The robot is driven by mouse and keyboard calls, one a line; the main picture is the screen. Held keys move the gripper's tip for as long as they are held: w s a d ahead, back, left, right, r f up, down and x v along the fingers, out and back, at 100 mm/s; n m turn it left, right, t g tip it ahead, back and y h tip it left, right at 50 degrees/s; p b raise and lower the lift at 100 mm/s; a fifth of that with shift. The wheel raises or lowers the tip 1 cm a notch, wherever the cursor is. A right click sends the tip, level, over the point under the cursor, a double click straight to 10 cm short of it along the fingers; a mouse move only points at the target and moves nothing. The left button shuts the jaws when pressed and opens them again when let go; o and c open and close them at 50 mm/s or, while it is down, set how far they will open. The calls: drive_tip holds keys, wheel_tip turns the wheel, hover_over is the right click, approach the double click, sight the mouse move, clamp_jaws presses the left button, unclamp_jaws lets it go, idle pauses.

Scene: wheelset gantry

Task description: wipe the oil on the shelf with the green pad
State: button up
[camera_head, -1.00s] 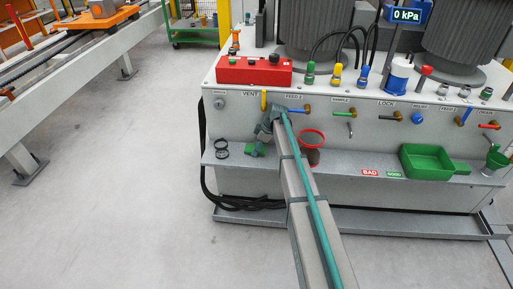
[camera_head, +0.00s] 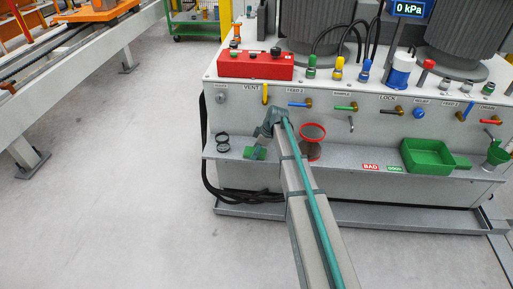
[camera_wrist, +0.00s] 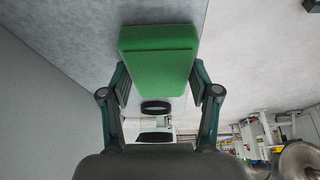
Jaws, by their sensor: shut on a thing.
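My gripper (camera_head: 260,147) is shut on the green pad (camera_wrist: 158,55), which sits between its two fingers in the wrist view. In the head view the pad (camera_head: 256,153) is small and partly behind my gripper. It is at the left part of the grey shelf (camera_head: 345,157), near its front edge. I cannot tell whether the pad touches the shelf. No oil shows clearly; my arm and the pad cover part of the shelf.
A black ring-shaped item (camera_head: 222,143) stands left of the pad. A green tray (camera_head: 427,155) and a green funnel (camera_head: 495,155) are further right. Valve handles line the panel above.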

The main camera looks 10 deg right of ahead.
drive_tip(key=shift+s+a, duration=0.1)
drive_tip(key=shift+s, duration=0.15)
drive_tip(key=shift+r+p, duration=1.7)
drive_tip(key=shift+r, duration=1.25)
drive_tip(key=shift+r+p, duration=0.9)
drive_tip(key=shift+r, duration=0.6)
drive_tip(key=shift+w, duration=0.1)
